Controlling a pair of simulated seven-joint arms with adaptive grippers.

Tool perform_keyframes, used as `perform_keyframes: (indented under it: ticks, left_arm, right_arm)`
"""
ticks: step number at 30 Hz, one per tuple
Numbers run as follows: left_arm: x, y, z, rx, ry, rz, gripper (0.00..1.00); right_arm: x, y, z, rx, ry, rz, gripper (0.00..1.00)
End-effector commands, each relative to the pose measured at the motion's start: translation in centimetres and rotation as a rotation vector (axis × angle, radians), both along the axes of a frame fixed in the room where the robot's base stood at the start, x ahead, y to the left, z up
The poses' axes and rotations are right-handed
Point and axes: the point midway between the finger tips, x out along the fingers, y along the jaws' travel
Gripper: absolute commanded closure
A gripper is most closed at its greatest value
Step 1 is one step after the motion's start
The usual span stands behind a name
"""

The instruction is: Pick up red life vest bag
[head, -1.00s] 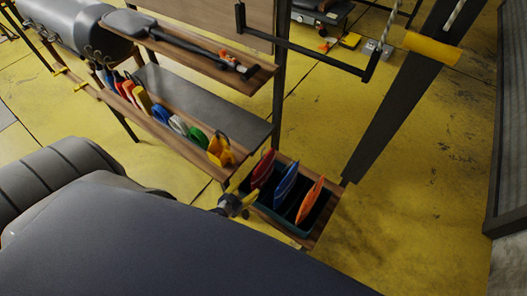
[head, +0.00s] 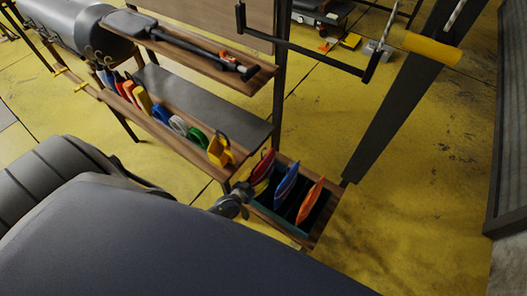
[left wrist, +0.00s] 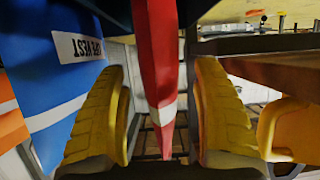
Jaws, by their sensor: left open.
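The red life vest bag (head: 265,166) stands at the left end of a dark bin, beside a blue bag (head: 285,184) and an orange bag (head: 310,201). My left gripper (head: 259,186) is at the bin's left side, its yellow fingers partly hidden by its own body. In the left wrist view the red bag (left wrist: 159,60) hangs edge-on between the two open fingers, nearer the right one. A gap shows between it and the left finger. The blue bag (left wrist: 45,75), with upside-down lettering, is left of the fingers. My right gripper is not in view.
The bin (head: 322,221) sits on a low wooden shelf. A longer shelf (head: 190,152) with several coloured items ends just up-left of my gripper, a yellow one (head: 220,151) closest. Open yellow floor (head: 420,200) lies to the right.

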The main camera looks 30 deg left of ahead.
Motion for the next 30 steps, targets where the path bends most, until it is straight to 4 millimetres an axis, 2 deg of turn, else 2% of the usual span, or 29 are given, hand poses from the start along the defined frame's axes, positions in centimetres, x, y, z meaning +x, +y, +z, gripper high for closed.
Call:
perform_keyframes:
  ticks: [12,30]
  left_arm:
    - [0.56,-0.02,-0.21,0.0,0.0,0.0,0.33]
    - [0.55,-0.01,-0.21,0.0,0.0,0.0,1.0]
  right_arm:
    - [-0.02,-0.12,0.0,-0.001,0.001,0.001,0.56]
    - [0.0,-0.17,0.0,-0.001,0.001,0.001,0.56]
